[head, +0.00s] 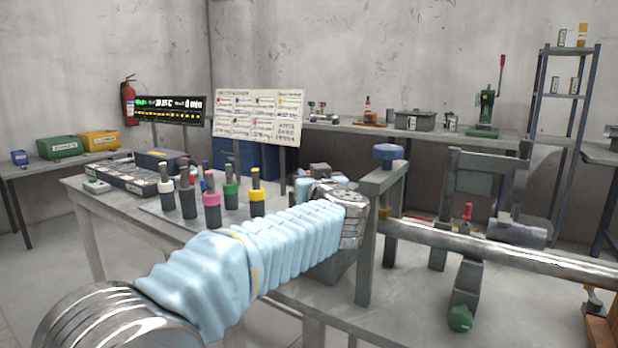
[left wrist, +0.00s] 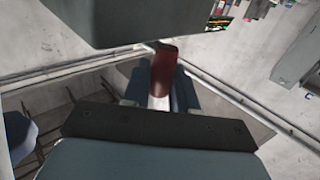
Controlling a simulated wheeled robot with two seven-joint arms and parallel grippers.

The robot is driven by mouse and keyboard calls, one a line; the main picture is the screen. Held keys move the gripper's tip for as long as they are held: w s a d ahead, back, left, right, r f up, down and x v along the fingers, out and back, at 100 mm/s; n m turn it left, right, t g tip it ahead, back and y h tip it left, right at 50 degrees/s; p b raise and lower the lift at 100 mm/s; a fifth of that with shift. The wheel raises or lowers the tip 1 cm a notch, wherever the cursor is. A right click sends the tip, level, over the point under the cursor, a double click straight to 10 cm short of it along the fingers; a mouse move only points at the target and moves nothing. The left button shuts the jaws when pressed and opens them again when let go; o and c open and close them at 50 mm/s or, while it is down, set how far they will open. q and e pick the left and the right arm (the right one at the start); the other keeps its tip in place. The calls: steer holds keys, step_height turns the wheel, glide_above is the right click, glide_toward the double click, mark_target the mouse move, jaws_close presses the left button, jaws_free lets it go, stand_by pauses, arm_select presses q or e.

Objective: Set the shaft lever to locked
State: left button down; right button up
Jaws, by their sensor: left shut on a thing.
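My left arm, in a light blue sleeve, reaches to the bench in the head view. Its wrist hides the gripper's fingertips and whatever they hold there. In the left wrist view, my left gripper (left wrist: 162,94) is shut on a dark red lever handle (left wrist: 165,68), which stands between the two blue-grey fingers. A pale part shows just below the handle. The long metal shaft (head: 500,246) runs to the right from the grey upright frame (head: 368,240). The lever's position, locked or not, cannot be told. My right gripper is in neither view.
A blue knob (head: 388,152) tops the frame close to my left wrist. Several colour-banded bottles (head: 211,200) stand on the bench left of my arm. A small red-handled part (head: 467,212) stands by the shaft. A grey block overhangs the handle in the left wrist view.

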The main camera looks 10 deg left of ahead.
arm_select(q)
steer(key=c, duration=1)
jaws_free()
steer(key=shift+d, duration=0.1)
steer(key=b+v, duration=0.1)
steer(key=v, duration=1.2)
steer(key=shift+s, duration=0.3)
steer(key=shift+d, duration=0.1)
